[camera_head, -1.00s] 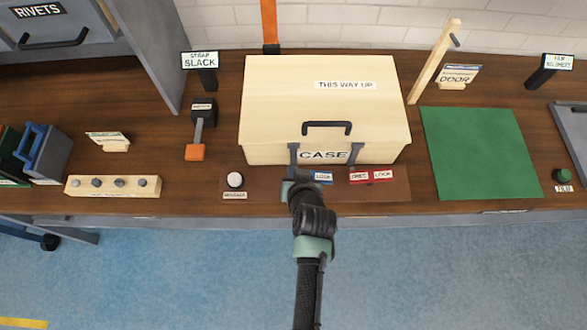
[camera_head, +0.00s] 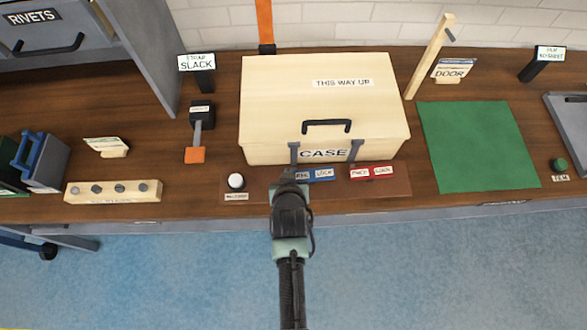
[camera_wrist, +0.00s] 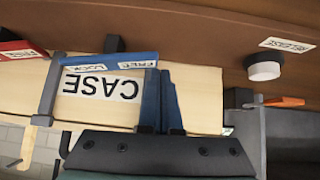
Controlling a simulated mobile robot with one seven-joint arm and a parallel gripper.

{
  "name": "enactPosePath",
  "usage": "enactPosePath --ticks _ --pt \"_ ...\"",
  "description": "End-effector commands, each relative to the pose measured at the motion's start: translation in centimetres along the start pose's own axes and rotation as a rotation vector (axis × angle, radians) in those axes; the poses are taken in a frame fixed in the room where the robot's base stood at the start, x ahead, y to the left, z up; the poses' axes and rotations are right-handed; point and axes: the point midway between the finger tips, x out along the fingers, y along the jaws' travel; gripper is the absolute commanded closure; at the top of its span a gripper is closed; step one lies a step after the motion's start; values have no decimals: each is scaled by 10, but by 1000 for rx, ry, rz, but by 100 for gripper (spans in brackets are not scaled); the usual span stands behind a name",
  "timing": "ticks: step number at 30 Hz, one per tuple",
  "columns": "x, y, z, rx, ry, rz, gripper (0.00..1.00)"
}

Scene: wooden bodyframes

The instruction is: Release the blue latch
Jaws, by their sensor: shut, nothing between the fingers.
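The blue latch plate, labelled FREE and LOCK (camera_head: 318,174), lies at the front of the case (camera_head: 270,110), below its CASE label (camera_head: 323,155). In the wrist view, upside down, the blue plate (camera_wrist: 112,66) runs above the CASE label. A grey upright strap (camera_head: 294,152) stands on the case front behind my gripper. My gripper (camera_head: 287,176) is at the left end of the blue plate. In the wrist view its dark blue fingers (camera_wrist: 162,95) are shut and empty, close to the plate's end. I cannot tell whether they touch it.
A red plate (camera_head: 372,172) lies to the right of the blue one. A white RELEASE button (camera_head: 236,181) is to the left. A handle (camera_head: 327,125) sits on the case. A green mat (camera_head: 478,145) is on the right. The floor in front is free.

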Motion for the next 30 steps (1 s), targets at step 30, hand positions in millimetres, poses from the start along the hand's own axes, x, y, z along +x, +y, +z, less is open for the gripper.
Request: enactPosePath --ticks 30 --pt "-26 1 -36 1 1 0 100"
